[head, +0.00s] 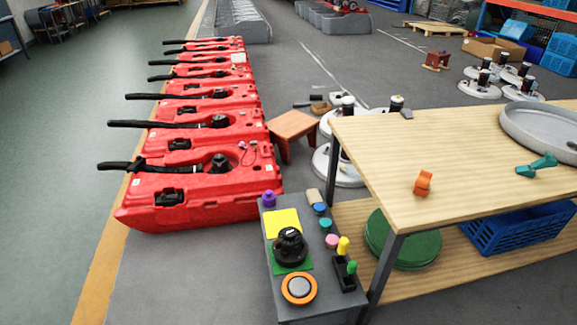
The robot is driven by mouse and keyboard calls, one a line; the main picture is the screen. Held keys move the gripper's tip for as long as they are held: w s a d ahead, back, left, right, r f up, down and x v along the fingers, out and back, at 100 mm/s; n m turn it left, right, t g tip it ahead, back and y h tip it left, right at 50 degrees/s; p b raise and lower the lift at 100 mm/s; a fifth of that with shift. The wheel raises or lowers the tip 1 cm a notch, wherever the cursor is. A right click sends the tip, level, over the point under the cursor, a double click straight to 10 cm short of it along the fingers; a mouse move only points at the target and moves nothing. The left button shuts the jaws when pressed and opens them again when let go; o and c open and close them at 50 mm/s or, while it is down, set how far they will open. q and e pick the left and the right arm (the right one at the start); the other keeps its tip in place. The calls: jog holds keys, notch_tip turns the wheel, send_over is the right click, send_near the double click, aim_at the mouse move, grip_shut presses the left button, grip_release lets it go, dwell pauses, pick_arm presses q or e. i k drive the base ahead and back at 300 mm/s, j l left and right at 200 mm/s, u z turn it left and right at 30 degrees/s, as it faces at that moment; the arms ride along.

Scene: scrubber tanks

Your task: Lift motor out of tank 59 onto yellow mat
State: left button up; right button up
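Red tanks stand in a row on the floor at the left; the nearest tank (150,212) has a dark motor-like round part (219,163) in its top, a black handle (130,167) and a pink-and-purple wire beside the round part. I cannot read any tank number, so I cannot tell which is tank 59. A yellow mat (280,219) lies on a narrow grey stand in the foreground. A black motor-like part (290,245) stands on a green mat (286,267) just in front of it, overlapping its near edge in the picture. Neither of my grippers is in view.
The grey stand also holds an orange-ringed disc (299,288), a purple knob (268,198) and several coloured pegs. A wooden table (460,150) stands close on the right with orange and teal clamps. Floor left is clear.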

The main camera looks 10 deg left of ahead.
aim_at(221, 166)
jog(key=i+j+z, duration=0.2)
jog(key=j, duration=0.15)
jog(key=i+j+z, duration=0.45)
jog(key=j, duration=0.3)
jog(key=j+z, duration=0.25)
jog(key=i+j, duration=0.05)
jog(key=j, duration=0.1)
